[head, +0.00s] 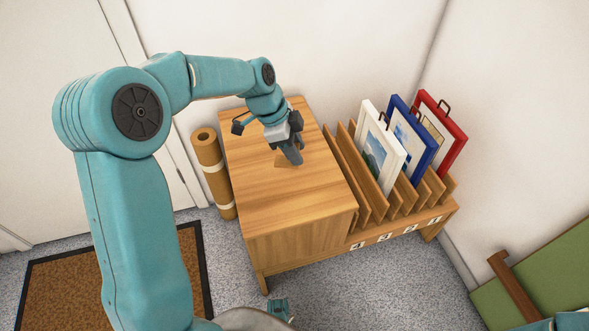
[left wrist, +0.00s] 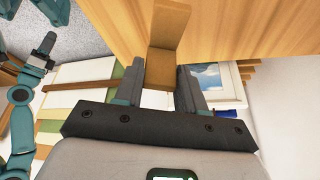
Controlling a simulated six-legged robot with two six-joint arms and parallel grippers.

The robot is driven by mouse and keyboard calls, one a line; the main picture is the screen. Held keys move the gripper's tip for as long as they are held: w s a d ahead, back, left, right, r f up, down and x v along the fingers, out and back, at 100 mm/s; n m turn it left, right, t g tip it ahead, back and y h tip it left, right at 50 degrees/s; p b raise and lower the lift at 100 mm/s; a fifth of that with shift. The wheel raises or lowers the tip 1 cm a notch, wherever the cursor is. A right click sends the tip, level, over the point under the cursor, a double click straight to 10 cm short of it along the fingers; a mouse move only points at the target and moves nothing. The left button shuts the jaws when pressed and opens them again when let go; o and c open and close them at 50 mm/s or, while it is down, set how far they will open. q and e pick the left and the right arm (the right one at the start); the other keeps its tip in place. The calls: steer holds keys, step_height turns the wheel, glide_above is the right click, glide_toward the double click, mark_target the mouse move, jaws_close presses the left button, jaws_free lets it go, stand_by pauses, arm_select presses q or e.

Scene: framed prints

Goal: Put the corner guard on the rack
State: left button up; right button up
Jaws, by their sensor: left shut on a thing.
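The corner guard (left wrist: 167,38) is a folded brown cardboard piece. It sits between the fingers of my left gripper (left wrist: 162,78), which is shut on it. In the head view my left gripper (head: 291,154) is over the wooden cabinet top, and a small part of the guard (head: 282,160) shows beside its fingers. Whether the guard touches the top is unclear. The wooden rack (head: 369,232) with numbered slots stands to the right of the cabinet. What seems to be my right gripper (left wrist: 45,44) shows small at the left of the wrist view, its jaws unclear.
White (head: 380,150), blue (head: 412,138) and red (head: 441,130) framed prints stand in the rack's rear and right part; its left slots look empty. The cabinet top (head: 290,205) is otherwise clear. A brown roll (head: 211,170) stands left of it. A green-topped surface (head: 545,270) is at right.

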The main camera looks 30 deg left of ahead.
mark_target(276, 160)
arm_select(q)
steer(key=shift+f+b, duration=0.9)
steer(key=shift+f, duration=2.3)
steer(key=shift+f, duration=0.2)
steer(key=o, duration=1)
steer(key=shift+r, duration=0.15)
steer(key=shift+r, duration=0.3)
steer(key=p+v, duration=0.3)
steer(key=v, duration=0.8)
steer(key=shift+s+a+r, duration=0.1)
steer(key=shift+a+r, duration=0.1)
steer(key=shift+r, duration=0.05)
